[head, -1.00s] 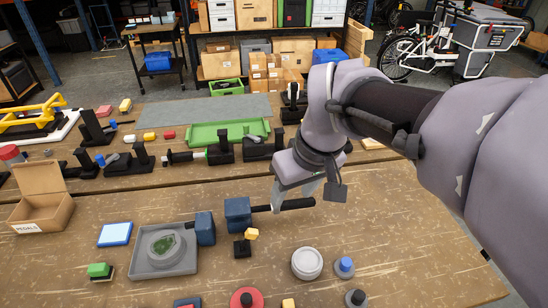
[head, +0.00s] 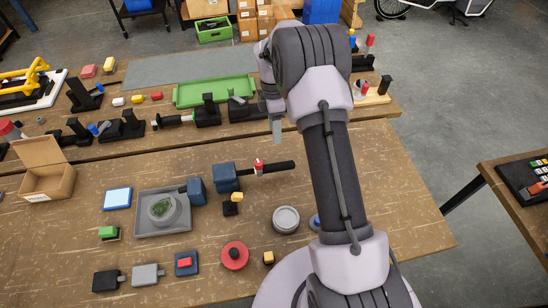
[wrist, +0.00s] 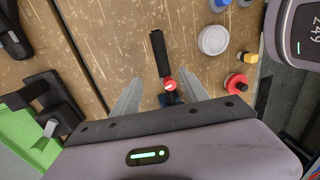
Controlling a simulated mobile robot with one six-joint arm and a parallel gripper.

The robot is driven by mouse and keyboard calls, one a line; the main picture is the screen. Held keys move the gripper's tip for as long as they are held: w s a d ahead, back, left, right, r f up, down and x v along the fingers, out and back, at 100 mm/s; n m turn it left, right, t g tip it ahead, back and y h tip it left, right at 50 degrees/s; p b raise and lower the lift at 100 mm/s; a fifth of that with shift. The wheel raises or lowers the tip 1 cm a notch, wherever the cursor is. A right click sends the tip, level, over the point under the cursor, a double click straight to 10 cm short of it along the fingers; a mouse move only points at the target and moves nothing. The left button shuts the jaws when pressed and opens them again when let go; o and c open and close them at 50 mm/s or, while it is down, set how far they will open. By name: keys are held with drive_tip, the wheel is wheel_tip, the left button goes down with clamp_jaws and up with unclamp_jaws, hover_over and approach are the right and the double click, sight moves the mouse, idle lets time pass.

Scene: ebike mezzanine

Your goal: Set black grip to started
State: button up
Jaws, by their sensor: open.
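A black grip (head: 281,166) lies along a bar sticking out to the right from a blue block-shaped holder (head: 226,177) in the head view. A small red and white piece (head: 258,166) sits on the bar between the holder and the grip's outer part. In the wrist view the black grip (wrist: 159,52) points away from the red and white piece (wrist: 169,85). My gripper (wrist: 160,80) is open and empty, its fingers apart on either side of the bar in the picture. In the head view my gripper (head: 277,132) appears clear of the grip; its exact height cannot be told.
A grey tray (head: 178,228) stands left of the holder, with a small black block (head: 230,209) below it. A white round disc (head: 286,219) and a red round piece (head: 235,256) lie nearby. A green tray (head: 190,95) and black fixtures stand at the back.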

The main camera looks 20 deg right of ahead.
sight(276, 164)
drive_tip(key=s+f, duration=0.1)
drive_tip(key=f, duration=0.3)
drive_tip(key=s+f, duration=0.1)
drive_tip(key=f, duration=0.4)
drive_tip(key=s+f+b, duration=0.1)
drive_tip(key=f, duration=0.3)
drive_tip(key=shift+a+f, duration=0.15)
drive_tip(key=shift+a, duration=0.15)
drive_tip(key=shift+f, duration=0.7)
drive_tip(key=shift+s, duration=0.1)
clamp_jaws()
